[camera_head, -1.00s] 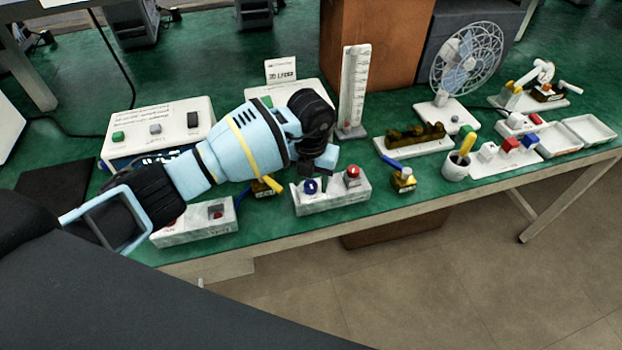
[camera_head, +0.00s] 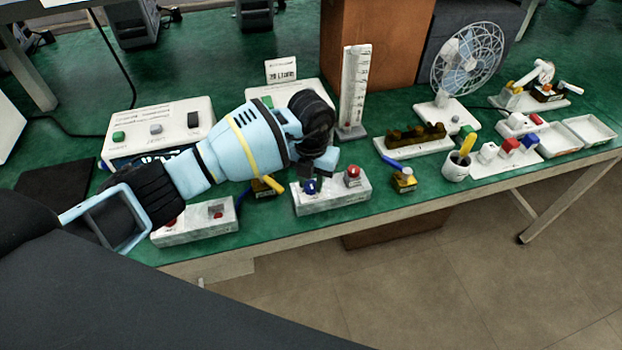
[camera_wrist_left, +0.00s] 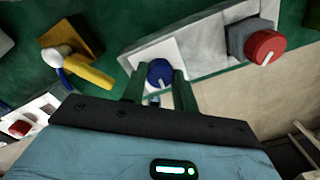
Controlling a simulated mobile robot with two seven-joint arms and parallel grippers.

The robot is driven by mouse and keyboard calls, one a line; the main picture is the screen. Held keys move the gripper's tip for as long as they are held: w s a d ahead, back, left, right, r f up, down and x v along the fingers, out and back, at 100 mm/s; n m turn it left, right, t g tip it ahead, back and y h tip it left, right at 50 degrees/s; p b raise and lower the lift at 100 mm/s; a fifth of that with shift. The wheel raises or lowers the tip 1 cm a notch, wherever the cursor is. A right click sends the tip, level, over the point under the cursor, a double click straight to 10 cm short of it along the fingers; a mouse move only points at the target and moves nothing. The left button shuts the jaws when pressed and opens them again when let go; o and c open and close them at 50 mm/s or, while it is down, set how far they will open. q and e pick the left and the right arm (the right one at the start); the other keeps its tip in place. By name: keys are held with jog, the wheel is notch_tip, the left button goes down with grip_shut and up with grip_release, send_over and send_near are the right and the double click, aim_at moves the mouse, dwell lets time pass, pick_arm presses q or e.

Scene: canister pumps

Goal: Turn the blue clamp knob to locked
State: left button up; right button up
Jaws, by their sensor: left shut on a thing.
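The blue clamp knob (camera_head: 311,187) stands on the left half of a white box (camera_head: 335,199) at the table's front edge. In the left wrist view the knob (camera_wrist_left: 160,73) is round, with a white pointer line on its face. My left gripper (camera_head: 314,176) is over the box, shut on the blue knob, with one finger on each side of it in the wrist view (camera_wrist_left: 159,85). The fingers partly cover the knob in the head view. A red knob (camera_head: 352,173) is on the right half of the same box. My right gripper is not in view.
A brass valve with a yellow handle (camera_head: 270,186) is left of the box. Another with a blue handle (camera_head: 403,180) is to the right. A white box with switches (camera_head: 195,222) is at the front left. A tall white gauge (camera_head: 353,92) stands behind.

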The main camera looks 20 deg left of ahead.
pick_arm(q)
jog(key=m, duration=0.4)
jog(key=shift+m, duration=0.4)
jog(key=m, duration=0.4)
jog(key=shift+b, duration=0.35)
jog(key=m, duration=0.4)
jog(key=shift+b, duration=0.35)
jog(key=m, duration=0.3)
jog(key=shift+b, duration=0.4)
jog(key=shift+d+m, duration=0.1)
jog(key=shift+m, duration=0.6)
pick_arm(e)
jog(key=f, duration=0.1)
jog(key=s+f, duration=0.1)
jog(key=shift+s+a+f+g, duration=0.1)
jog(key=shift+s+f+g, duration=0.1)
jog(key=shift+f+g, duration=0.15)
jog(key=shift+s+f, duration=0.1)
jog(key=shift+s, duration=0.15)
pick_arm(q)
jog(key=o, duration=1)
jog(key=shift+c, duration=0.2)
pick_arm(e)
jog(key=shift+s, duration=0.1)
